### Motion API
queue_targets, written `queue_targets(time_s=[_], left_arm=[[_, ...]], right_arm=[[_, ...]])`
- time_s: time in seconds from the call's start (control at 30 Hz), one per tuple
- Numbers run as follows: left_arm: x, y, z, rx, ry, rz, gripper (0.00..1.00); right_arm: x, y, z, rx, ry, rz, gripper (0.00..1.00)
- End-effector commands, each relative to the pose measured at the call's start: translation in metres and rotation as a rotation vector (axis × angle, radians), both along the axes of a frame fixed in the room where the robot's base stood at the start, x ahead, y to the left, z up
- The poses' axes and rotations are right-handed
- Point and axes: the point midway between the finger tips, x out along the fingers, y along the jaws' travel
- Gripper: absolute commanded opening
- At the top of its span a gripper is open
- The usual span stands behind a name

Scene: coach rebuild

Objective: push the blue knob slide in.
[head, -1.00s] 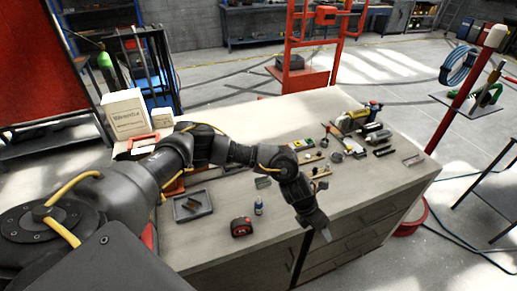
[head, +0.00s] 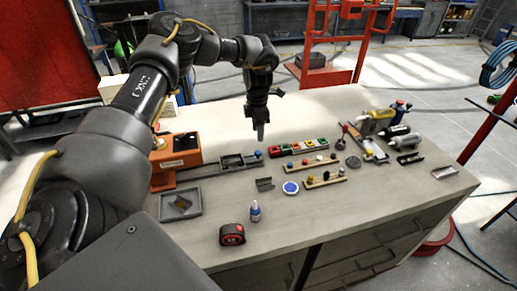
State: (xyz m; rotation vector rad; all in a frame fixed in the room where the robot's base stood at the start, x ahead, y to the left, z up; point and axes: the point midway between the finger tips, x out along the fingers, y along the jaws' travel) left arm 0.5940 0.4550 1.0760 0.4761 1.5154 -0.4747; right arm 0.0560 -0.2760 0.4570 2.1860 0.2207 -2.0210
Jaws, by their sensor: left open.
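The blue knob (head: 258,153) sits at the right end of a dark slide (head: 234,162) on the bench. The slide lies to the right of an orange unit (head: 178,152) and points toward it. My left gripper (head: 260,132) hangs pointing down just above and behind the knob in the head view, and appears apart from it. It is open and holds nothing visible; the fingers overlap from this angle. My right gripper is not in view.
A strip of coloured blocks (head: 298,147) and wooden peg strips (head: 312,164) lie right of the knob. A grey tray (head: 181,204), a tape measure (head: 232,234) and a small bottle (head: 255,211) lie toward the front. Bench space behind the slide is clear.

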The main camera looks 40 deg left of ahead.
Motion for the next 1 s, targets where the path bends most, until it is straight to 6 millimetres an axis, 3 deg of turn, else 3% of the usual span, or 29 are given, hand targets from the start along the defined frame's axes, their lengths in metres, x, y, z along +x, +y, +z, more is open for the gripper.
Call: queue_targets(time_s=[0.13, 0.3, 0.5, 0.9, 1.0], left_arm=[[-0.002, 0.001, -0.027, 0.002, 0.006, 0.001, 0.47], [-0.002, 0.001, -0.058, 0.001, 0.004, 0.001, 0.47], [-0.001, 0.001, -0.082, 0.001, 0.002, 0.001, 0.47], [-0.001, 0.001, -0.091, 0.001, 0.000, 0.001, 0.47], [-0.001, 0.001, -0.091, 0.001, 0.000, 0.001, 0.34]], right_arm=[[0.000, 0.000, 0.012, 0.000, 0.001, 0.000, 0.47], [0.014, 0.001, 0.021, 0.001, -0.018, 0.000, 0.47], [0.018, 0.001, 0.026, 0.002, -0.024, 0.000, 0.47], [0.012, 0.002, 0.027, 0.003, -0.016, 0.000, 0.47], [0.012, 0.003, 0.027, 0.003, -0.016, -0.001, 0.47]])
